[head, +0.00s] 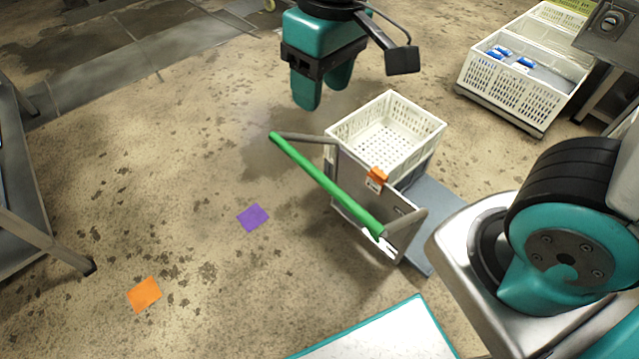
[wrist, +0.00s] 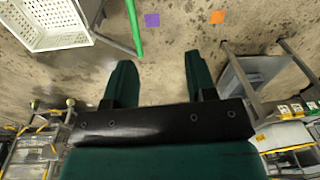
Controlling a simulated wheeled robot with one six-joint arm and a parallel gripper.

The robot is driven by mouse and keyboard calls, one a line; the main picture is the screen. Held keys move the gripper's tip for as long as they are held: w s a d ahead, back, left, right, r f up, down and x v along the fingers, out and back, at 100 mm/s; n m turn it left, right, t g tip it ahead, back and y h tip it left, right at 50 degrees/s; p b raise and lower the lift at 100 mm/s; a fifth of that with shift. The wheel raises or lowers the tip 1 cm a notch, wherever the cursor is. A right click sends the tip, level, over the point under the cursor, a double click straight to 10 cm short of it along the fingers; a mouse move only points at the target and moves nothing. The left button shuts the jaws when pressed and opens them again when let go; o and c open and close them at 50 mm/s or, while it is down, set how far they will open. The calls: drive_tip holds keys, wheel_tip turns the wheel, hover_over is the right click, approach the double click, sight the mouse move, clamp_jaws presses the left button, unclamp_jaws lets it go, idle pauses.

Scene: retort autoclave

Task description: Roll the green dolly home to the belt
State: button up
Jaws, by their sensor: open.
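The dolly (head: 424,199) is a low grey platform with a push bar in a green sleeve (head: 325,184) on its near left side. A white crate (head: 385,133) sits on it and looks empty. An orange tag (head: 376,178) is on the dolly's upright panel. My gripper (head: 320,98) is open and empty, above and behind the green bar, apart from it. In the wrist view the open fingers (wrist: 160,75) point over bare floor, with the green bar (wrist: 134,28) beyond them and the white crate (wrist: 47,22) at the upper left. No belt can be made out for sure.
A purple square (head: 253,217) and an orange square (head: 144,294) mark the floor left of the dolly. White crates with blue packs (head: 516,86) stand on a low base at upper right. A metal frame (head: 40,235) stands at far left. Floor between is clear.

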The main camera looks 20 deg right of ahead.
sight(315, 172)
drive_tip(key=w+f+m+h+b, duration=0.25)
drive_tip(key=w+f+b, duration=0.5)
drive_tip(key=f, duration=0.65)
drive_tip(key=shift+n+h, duration=0.35)
drive_tip(key=d+f+b, duration=0.1)
drive_tip(key=f, duration=0.4)
drive_tip(key=w+f+b, duration=0.1)
drive_tip(key=f, duration=0.5)
drive_tip(key=d+f+b, duration=0.1)
drive_tip(key=f, duration=0.4)
drive_tip(key=shift+w+d+f, duration=0.2)
drive_tip(key=shift+w+d, duration=0.15)
drive_tip(key=shift+c, duration=0.4)
clamp_jaws()
